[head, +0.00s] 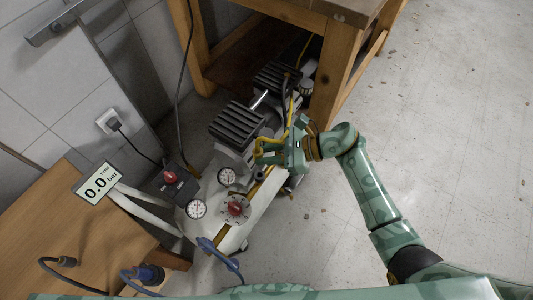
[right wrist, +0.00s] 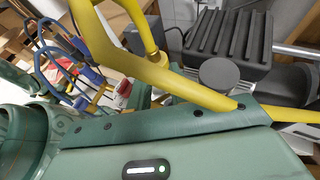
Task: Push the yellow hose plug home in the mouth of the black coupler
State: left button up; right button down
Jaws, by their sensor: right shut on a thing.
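My right gripper (head: 266,152) is over the compressor and is shut on the yellow hose (head: 292,103). In the right wrist view the hose (right wrist: 190,89) runs slantwise along the green finger and bends up into a loop at upper left. My left gripper is not in view.
The white compressor (head: 208,189) has gauges, a red knob (head: 236,208) and a black finned motor (head: 240,122). A wooden table (head: 340,75) stands behind it. A wooden bench (head: 85,235) with blue hoses is at left.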

dwell(0.4)
pick_arm(q)
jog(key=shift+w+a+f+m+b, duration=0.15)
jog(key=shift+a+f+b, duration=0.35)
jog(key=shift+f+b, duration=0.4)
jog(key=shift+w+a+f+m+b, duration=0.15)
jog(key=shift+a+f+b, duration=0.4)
jog(key=shift+b, duration=0.65)
pick_arm(e)
jog(key=shift+f, duration=2.8)
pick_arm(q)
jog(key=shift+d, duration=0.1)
pick_arm(e)
jog(key=shift+f, duration=0.15)
jog(key=shift+f, duration=0.35)
jog(key=shift+s+f, duration=0.1)
jog(key=shift+f, duration=1.1)
